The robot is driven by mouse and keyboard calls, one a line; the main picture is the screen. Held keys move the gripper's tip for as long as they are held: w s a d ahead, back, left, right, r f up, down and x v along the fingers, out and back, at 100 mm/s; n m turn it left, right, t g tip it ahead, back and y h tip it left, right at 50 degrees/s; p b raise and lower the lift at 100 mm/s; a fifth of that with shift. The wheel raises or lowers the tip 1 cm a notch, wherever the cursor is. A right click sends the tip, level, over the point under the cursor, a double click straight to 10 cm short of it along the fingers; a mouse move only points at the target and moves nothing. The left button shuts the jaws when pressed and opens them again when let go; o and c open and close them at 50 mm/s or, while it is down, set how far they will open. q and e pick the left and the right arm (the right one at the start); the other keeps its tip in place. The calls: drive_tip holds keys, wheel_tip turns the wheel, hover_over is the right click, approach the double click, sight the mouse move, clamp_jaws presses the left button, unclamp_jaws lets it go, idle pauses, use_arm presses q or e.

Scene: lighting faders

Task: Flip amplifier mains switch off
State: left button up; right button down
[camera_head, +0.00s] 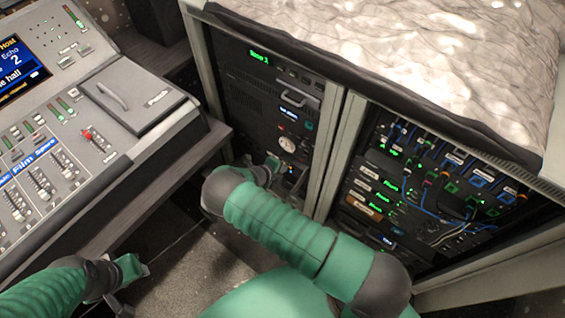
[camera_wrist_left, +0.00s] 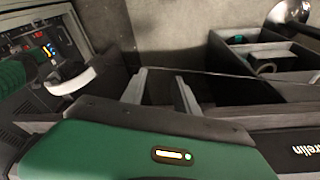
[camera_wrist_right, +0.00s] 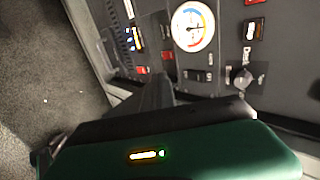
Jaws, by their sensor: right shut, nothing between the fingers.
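The rack panel (camera_head: 262,100) with a round white gauge (camera_head: 286,143) stands at the centre of the head view. In the right wrist view the gauge (camera_wrist_right: 193,25) has small black switches (camera_wrist_right: 197,75) below it, a knob (camera_wrist_right: 240,78) to the right and small red switches or buttons nearby. I cannot tell which one is the amplifier mains switch. My right gripper (camera_wrist_right: 153,88) is shut and empty, close to the panel, below and left of the gauge in that view. In the head view my right arm hides the panel's lower part. My left gripper (camera_wrist_left: 160,88) is open and empty, low beside the desk.
A mixing desk (camera_head: 150,150) with faders and a screen stands at the left. A second rack (camera_head: 430,190) with cables and lit modules is at the right, under a light, crumpled-looking cover (camera_head: 420,40). Grey floor (camera_head: 190,235) lies between desk and racks.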

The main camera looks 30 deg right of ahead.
use_arm(q)
drive_tip(key=shift+d+r, duration=0.1)
drive_tip(key=shift+r, duration=0.1)
use_arm(e)
drive_tip(key=shift+a, duration=0.15)
use_arm(q)
drive_tip(key=shift+c, duration=1)
clamp_jaws()
use_arm(e)
drive_tip(key=s+a+r+n+y, duration=0.4)
drive_tip(key=s+a+r+n, duration=0.2)
drive_tip(key=s+r+n, duration=0.4)
drive_tip(key=s+a+r+n+y, duration=0.4)
drive_tip(key=s+a+r+n, duration=0.3)
drive_tip(key=r+n, duration=1)
drive_tip(key=s+n, duration=0.2)
drive_tip(key=n, duration=0.2)
drive_tip(key=shift+s+r+n+g+y, duration=0.3)
drive_tip(key=shift+s+r+n+y, duration=0.1)
drive_tip(key=shift+d, duration=0.15)
